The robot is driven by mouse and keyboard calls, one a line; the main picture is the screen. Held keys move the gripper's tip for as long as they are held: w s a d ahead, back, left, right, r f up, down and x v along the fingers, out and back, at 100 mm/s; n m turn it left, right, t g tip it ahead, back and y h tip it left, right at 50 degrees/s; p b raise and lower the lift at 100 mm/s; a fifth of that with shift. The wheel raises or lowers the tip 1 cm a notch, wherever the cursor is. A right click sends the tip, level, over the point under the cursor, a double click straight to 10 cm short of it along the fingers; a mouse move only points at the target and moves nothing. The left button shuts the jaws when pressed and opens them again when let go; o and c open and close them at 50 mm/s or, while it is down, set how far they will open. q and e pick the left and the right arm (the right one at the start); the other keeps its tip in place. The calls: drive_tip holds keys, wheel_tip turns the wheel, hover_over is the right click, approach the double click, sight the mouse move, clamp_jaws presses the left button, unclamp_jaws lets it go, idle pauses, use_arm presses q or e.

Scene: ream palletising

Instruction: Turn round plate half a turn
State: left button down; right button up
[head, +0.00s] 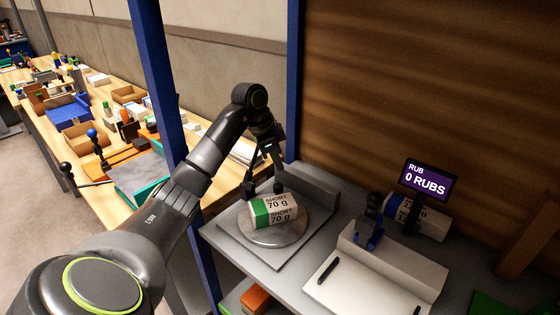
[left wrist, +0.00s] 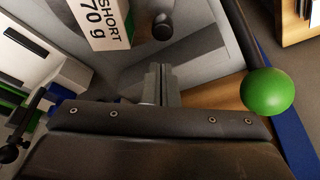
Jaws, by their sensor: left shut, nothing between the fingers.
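The round plate (head: 272,239) is a grey disc on a square grey base at the front left of the bench. A white ream with a green end, marked SHORT 70 g (head: 274,209), lies on it; its label also shows in the left wrist view (left wrist: 103,22). My left gripper (head: 250,187) is low at the plate's far left side, behind the ream. In the left wrist view its fingers (left wrist: 162,78) are together and empty. A dark round-topped peg (left wrist: 162,25) stands just beyond the fingertips, close to the ream. I cannot tell whether they touch. My right gripper is out of view.
A grey raised block (head: 308,183) stands behind the plate. To the right are a white sheet with a pen (head: 328,271), a blue and dark device (head: 370,224) and a screen reading 0 RUBS (head: 430,181). A blue post (head: 160,80) rises at left. A green ball (left wrist: 268,95) shows close by.

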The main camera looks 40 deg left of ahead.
use_arm(q)
drive_tip(key=p+x, duration=0.1)
drive_tip(key=x, duration=0.6)
drive_tip(key=shift+f, duration=0.15)
drive_tip(key=shift+w, duration=0.1)
